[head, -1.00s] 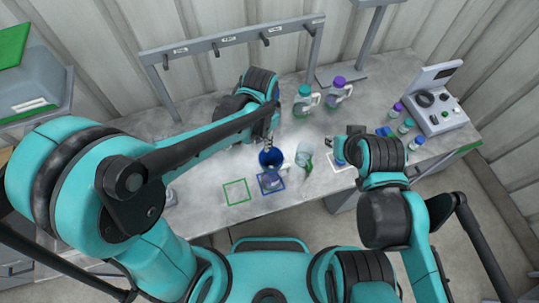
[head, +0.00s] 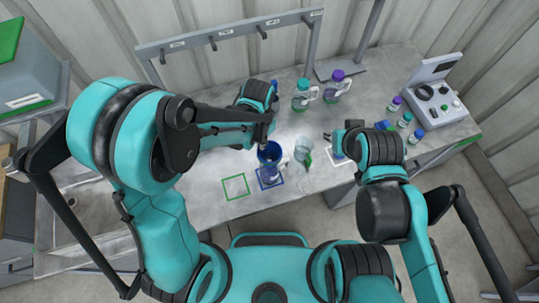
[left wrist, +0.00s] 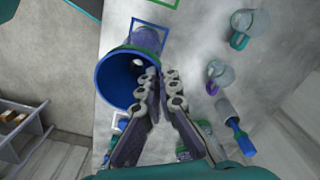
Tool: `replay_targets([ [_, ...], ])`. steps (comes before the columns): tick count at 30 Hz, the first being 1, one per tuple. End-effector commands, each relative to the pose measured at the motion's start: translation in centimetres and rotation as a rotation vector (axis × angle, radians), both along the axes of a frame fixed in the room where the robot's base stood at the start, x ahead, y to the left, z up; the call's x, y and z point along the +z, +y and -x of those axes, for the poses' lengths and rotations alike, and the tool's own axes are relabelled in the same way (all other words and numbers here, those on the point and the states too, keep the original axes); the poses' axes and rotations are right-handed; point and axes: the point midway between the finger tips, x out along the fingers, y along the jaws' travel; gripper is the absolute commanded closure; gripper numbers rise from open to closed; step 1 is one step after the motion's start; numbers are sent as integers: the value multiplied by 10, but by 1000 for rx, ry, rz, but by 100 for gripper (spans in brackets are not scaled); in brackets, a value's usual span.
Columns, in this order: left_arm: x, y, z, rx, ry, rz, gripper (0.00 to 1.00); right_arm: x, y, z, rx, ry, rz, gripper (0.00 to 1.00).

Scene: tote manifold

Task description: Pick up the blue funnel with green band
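The blue funnel (head: 270,153) stands wide mouth up above the blue-outlined square on the bench. My left gripper (head: 265,142) is at the funnel's rim. In the left wrist view its fingertips (left wrist: 161,74) are a little apart, one over the mouth and one outside the rim; firm contact is not clear. My right gripper (head: 331,137) is near the white-outlined square, and its fingers are too small to judge.
A clear beaker (head: 304,150) stands close right of the funnel. Small bottles (head: 404,119) and an instrument (head: 437,101) are at right. The green-outlined square (head: 235,186) is empty.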

Motion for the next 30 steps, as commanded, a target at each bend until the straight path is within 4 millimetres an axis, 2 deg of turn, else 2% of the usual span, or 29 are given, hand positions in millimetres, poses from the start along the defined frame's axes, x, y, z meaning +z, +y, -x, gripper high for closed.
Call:
replay_targets([
  [11,3,0,0,0,0,0,100,0,0,0,0,0,0,71],
  [14,11,0,0,0,0,0,100,1,0,0,0,0,0,71],
  [20,45,0,1,0,0,0,100,4,0,0,0,0,0,71],
  [30,87,-78,15,-6,0,0,100,3,0,0,0,0,0,71],
])
